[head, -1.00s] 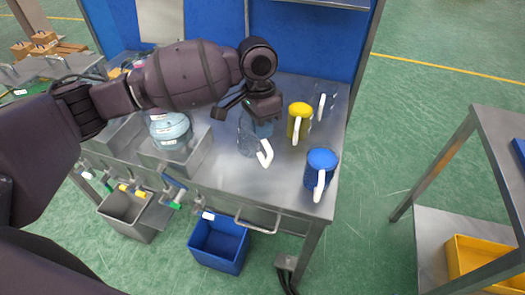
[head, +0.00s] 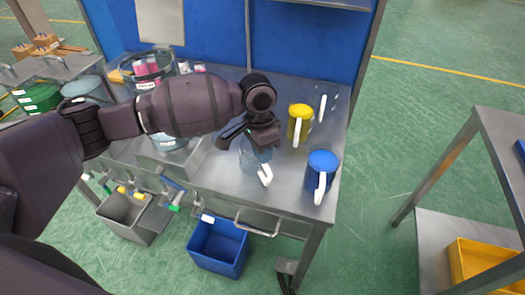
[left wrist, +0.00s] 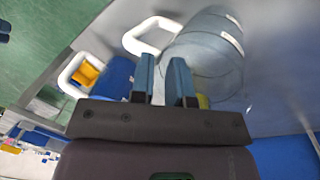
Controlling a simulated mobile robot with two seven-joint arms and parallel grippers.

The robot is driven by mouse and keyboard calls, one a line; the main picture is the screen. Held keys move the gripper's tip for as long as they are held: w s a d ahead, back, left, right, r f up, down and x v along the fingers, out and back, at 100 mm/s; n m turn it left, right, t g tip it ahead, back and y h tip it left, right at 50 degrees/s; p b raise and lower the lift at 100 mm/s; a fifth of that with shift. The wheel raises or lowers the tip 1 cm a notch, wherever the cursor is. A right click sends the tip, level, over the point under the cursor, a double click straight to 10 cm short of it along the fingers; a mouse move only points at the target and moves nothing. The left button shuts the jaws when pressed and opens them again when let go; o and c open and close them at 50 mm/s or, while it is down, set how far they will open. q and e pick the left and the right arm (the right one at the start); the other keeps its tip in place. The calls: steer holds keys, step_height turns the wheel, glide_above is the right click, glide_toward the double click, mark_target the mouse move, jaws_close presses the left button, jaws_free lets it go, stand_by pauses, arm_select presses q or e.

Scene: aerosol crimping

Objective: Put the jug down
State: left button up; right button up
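The clear jug (head: 250,159) with a white handle (head: 266,176) is over the front part of the steel bench (head: 226,182), upright or nearly so. In the left wrist view the clear jug (left wrist: 212,50) lies just beyond my fingers, its handle (left wrist: 150,36) off to the upper left. My left gripper (left wrist: 163,80) appears shut on the jug's rim or wall, with a small gap between the fingers. The gripper hides the jug's upper part in the head view. I cannot tell whether its base touches the bench. My right gripper is not in view.
A blue jug (head: 321,170) and a yellow jug (head: 300,123) stand right of the clear jug, with another clear jug (head: 324,103) behind. A blue bin (head: 218,249) sits on the floor below the bench.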

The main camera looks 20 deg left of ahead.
mark_target(260, 168)
arm_select(q)
steer(key=o, duration=0.5)
steer(key=shift+w+f, duration=0.1)
steer(key=shift+f, duration=0.1)
steer(key=shift+c, duration=0.2)
steer(key=o, duration=0.7)
steer(key=shift+r, duration=0.15)
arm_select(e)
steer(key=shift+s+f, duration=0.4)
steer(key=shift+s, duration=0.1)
arm_select(q)
steer(key=shift+r, duration=0.15)
steer(key=shift+r, duration=0.25)
steer(key=r, duration=0.3)
steer(key=r+p, duration=0.1)
steer(key=r, duration=0.3)
steer(key=w+a+r, duration=0.1)
steer(key=r, duration=0.3)
steer(key=shift+r+p, duration=0.1)
steer(key=shift+p, duration=0.2)
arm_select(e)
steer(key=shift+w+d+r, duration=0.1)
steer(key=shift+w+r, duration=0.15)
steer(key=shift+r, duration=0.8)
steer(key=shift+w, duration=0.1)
